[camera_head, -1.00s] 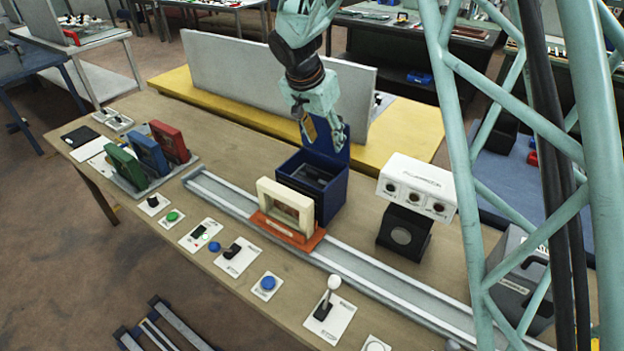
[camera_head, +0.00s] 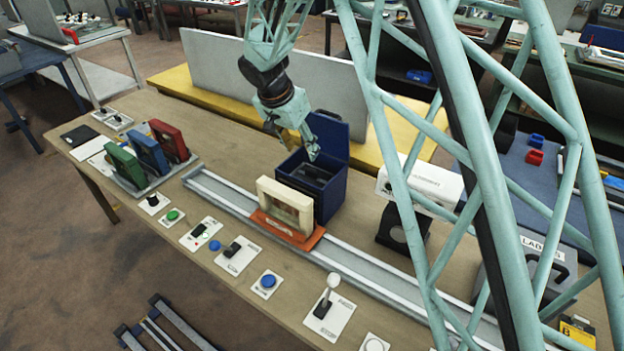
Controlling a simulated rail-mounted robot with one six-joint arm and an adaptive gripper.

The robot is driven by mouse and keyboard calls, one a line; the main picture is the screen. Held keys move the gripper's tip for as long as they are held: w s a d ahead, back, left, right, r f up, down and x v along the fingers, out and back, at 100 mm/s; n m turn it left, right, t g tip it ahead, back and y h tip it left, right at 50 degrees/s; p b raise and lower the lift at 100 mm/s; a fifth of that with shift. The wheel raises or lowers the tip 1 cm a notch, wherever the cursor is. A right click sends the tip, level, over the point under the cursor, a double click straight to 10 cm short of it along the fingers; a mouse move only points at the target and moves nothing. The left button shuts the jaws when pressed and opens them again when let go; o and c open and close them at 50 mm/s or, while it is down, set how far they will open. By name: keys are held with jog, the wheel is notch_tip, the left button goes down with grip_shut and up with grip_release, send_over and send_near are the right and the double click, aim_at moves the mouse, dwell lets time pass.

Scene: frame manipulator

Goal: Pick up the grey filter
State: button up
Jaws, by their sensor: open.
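My gripper (camera_head: 295,142) is open and empty, just above and behind the open blue box (camera_head: 330,199). One finger hangs left of the box's back corner and the other is near its raised lid. A dark grey piece (camera_head: 317,174) lies inside the box; I cannot tell if it is the grey filter. No other thing is clearly a grey filter. Green (camera_head: 124,163), blue (camera_head: 150,154) and red (camera_head: 170,142) framed filters stand in a rack at the left. A cream frame (camera_head: 285,205) stands upright on an orange carriage (camera_head: 287,232) in front of the box.
A grey rail (camera_head: 228,199) crosses the table diagonally. Buttons and levers line the front edge, including a white-knobbed lever (camera_head: 329,289). A white-topped device (camera_head: 421,181) stands right of the box, partly behind my lattice structure. A grey panel (camera_head: 270,82) stands behind the table.

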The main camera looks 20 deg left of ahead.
send_over(312, 171)
jog(key=s+a, duration=0.1)
jog(key=s, duration=0.1)
jog(key=shift+s+f, duration=0.1)
jog(key=shift+f, duration=3.7)
jog(key=shift+f, duration=0.1)
jog(key=shift+p+x, duration=0.45)
jog(key=shift+x, duration=2.05)
jog(key=shift+d, duration=0.15)
jog(key=shift+c, duration=0.3)
jog(key=c, duration=0.9)
